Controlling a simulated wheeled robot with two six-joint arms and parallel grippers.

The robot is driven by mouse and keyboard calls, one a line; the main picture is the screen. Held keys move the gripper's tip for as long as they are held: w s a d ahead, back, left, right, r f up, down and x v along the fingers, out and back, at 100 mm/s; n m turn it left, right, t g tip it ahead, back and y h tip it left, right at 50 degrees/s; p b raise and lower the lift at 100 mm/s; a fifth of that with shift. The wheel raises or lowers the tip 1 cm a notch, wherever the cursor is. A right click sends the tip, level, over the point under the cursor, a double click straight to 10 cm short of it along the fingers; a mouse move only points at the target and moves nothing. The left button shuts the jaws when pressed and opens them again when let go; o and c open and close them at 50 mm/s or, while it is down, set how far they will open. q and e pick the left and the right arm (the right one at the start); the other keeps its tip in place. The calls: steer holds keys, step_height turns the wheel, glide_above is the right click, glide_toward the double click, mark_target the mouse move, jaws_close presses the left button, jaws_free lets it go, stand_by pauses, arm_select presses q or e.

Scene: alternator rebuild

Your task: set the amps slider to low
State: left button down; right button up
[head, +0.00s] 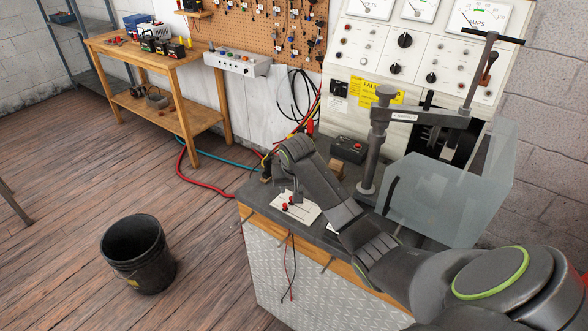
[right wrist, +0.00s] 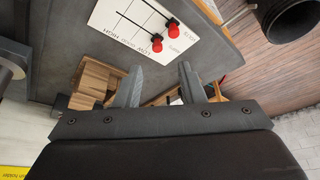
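The slider panel (head: 306,211) is a white plate on the dark bench top. It also shows in the right wrist view (right wrist: 112,22), with two slots and two red knobs, a nearer one (right wrist: 157,42) and a farther one (right wrist: 172,25). Both knobs sit at the same end of their slots. My right gripper (right wrist: 159,84) is open and empty, fingers apart, beside the panel and touching neither knob. My left gripper is out of view.
A dark clamp stand (head: 376,140) and a clear shield (head: 430,198) stand right of the panel. Cables hang at the bench's left edge. A black bucket (head: 138,255) stands on the floor.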

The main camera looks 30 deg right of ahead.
steer(key=v, duration=1.1)
steer(key=shift+b, duration=0.45)
